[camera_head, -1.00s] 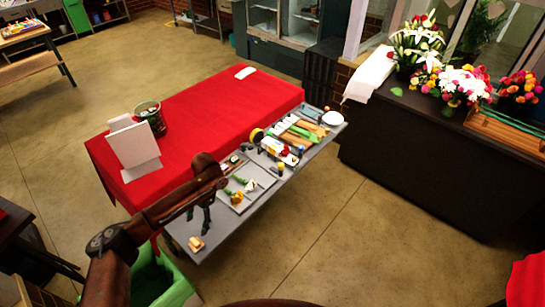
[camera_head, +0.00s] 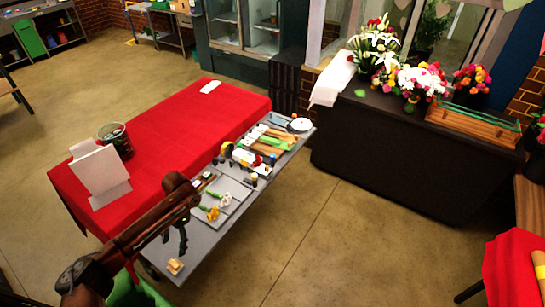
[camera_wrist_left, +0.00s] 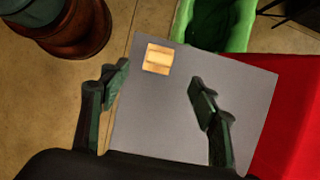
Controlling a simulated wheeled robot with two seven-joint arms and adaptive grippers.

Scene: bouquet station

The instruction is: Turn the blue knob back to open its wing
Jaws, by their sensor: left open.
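My left gripper (camera_head: 183,236) hangs over the near end of the grey table (camera_head: 228,226). Its two fingers are apart and empty in the left wrist view (camera_wrist_left: 160,84), above bare grey tabletop. A cluster of small white, yellow, red and dark parts (camera_head: 242,156) sits farther along the table, away from the gripper. Small dark knob-like pieces show there, but they are too small to tell which is the blue knob or how its wing stands. My right gripper is not in view.
A small wooden block (camera_head: 175,267) lies near the table's end, near the gripper. A grey tray (camera_head: 235,190) holds flowers. A green bin (camera_wrist_left: 212,25) stands beyond the edge.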

